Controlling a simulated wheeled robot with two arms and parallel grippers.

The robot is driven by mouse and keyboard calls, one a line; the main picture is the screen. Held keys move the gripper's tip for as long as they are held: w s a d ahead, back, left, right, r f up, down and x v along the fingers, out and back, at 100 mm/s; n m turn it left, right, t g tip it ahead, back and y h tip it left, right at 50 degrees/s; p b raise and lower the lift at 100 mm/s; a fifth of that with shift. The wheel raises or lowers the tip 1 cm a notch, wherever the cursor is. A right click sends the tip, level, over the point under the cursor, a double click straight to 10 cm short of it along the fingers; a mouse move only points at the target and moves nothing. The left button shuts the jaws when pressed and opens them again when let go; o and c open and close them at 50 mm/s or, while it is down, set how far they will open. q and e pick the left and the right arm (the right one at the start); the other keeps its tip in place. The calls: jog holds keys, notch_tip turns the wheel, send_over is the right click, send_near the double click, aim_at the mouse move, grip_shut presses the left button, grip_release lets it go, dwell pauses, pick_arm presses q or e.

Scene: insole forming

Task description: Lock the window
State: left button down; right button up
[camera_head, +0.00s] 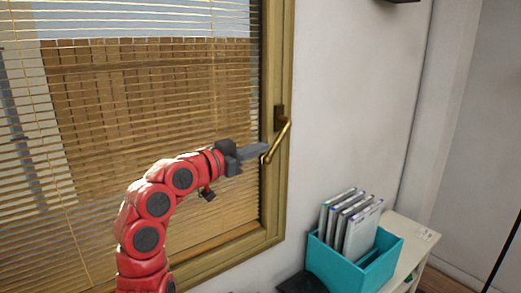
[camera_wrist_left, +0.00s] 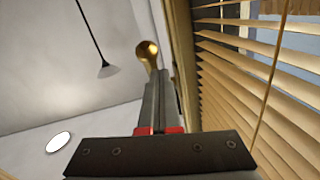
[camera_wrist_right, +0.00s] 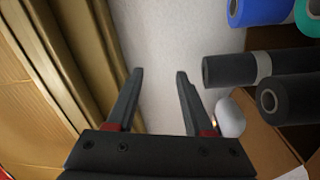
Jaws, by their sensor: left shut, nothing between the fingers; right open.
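The window (camera_head: 275,205) has a wooden frame and fills the left of the head view. Its brass handle (camera_head: 279,140) sits on a dark plate on the right frame post, with the lever slanting down and to the left. My left gripper (camera_head: 266,149) is shut and empty, its tips at the lever's lower part; I cannot tell if they touch. In the left wrist view the rounded brass end of the handle (camera_wrist_left: 148,52) shows just beyond the shut fingers (camera_wrist_left: 157,80). My right gripper (camera_wrist_right: 159,74) is open and empty in the right wrist view, outside the head view.
Slatted blinds (camera_head: 150,100) hang over the glass behind my left arm. A teal box (camera_head: 340,272) with upright cases (camera_head: 362,232) stands on a white cabinet (camera_head: 425,242) at lower right. Dark and blue rolls (camera_wrist_right: 290,98) lie right of my right gripper. The wall right of the handle is bare.

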pick_arm(q)
jog(key=shift+s+d+r, duration=0.4)
jog(key=shift+s+d, duration=0.1)
jog(key=shift+d, duration=0.15)
jog(key=shift+a, duration=0.15)
jog(key=shift+w, duration=0.25)
jog(key=shift+f, duration=0.1)
pick_arm(e)
jog(key=s+d+r+m+t+y, duration=0.1)
jog(key=s+d+r+m+y, duration=0.1)
jog(key=s+r, duration=0.3)
jog(key=shift+d+r+t+y, duration=0.15)
jog(key=shift+d+t+y, duration=0.2)
jog(key=shift+d, duration=0.2)
jog(key=shift+s+d+r+m+t+y, duration=0.2)
jog(key=shift+s+d+r, duration=0.1)
jog(key=shift+s, duration=0.15)
jog(key=shift+s+d+r+m+t+y, duration=0.1)
jog(key=shift+s+d+r+y, duration=0.05)
jog(key=shift+s+r, duration=0.2)
pick_arm(q)
jog(key=shift+a, duration=0.1)
pick_arm(e)
jog(key=shift+f, duration=0.1)
